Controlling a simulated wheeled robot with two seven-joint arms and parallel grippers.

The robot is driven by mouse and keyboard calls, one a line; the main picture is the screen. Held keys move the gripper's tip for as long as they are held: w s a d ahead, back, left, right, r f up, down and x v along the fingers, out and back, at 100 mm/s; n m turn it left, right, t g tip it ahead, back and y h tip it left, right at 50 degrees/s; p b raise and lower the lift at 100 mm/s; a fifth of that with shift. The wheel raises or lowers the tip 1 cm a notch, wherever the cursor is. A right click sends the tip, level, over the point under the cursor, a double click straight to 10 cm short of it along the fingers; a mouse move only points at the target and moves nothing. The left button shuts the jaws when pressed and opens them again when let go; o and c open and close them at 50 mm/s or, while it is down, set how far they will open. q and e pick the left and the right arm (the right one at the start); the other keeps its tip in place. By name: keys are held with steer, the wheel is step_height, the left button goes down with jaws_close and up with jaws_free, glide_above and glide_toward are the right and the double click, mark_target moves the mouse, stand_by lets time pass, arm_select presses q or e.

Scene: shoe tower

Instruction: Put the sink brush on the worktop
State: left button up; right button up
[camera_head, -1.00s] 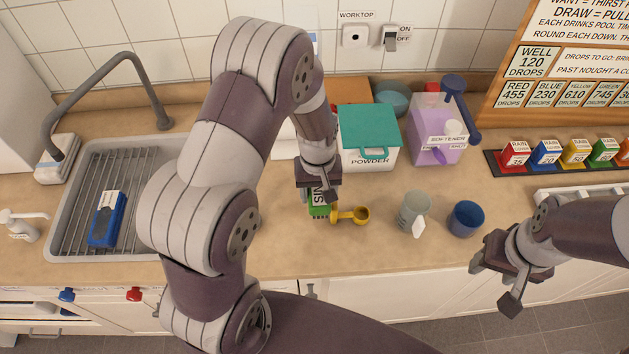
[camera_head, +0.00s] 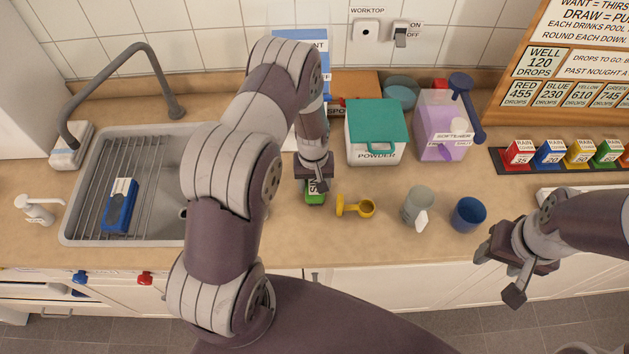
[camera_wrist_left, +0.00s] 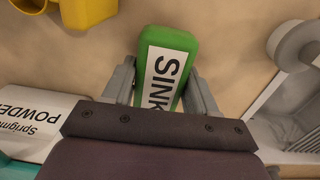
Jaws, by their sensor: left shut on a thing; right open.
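The sink brush is green with a white label reading "SINK" (camera_wrist_left: 168,50) in the left wrist view. It also shows in the head view as a green end (camera_head: 315,197) below my left gripper (camera_head: 314,180). My left gripper is shut on the brush, one finger on each side of it in the wrist view. The brush is at or just above the worktop (camera_head: 330,240); I cannot tell whether it touches. My right gripper (camera_head: 502,268) is open and empty in front of the counter's edge at the right.
A yellow scoop (camera_head: 355,206) lies close to the right of the brush. A powder box (camera_head: 376,145), softener jug (camera_head: 443,130), grey cup (camera_head: 418,203) and blue cup (camera_head: 468,214) stand further right. Worktop in front is clear.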

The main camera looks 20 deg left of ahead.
mark_target(314, 181)
arm_select(q)
steer(key=o, duration=1.1)
steer(key=shift+r+p, duration=0.35)
steer(key=shift+p, duration=0.05)
step_height(314, 181, up, 7)
steer(key=shift+r+b, duration=0.1)
steer(key=shift+b, duration=1.15)
steer(key=s+d+r+m, duration=0.1)
steer(key=s+r+m, duration=0.1)
steer(key=s+r, duration=0.4)
steer(key=s+d+r+m+t, duration=0.1)
steer(key=s+d+r+m, duration=0.1)
steer(key=s+r, duration=0.5)
steer(key=shift+s+d+m+t, duration=0.3)
steer(key=shift+s+m, duration=0.2)
steer(key=shift+m, duration=0.2)
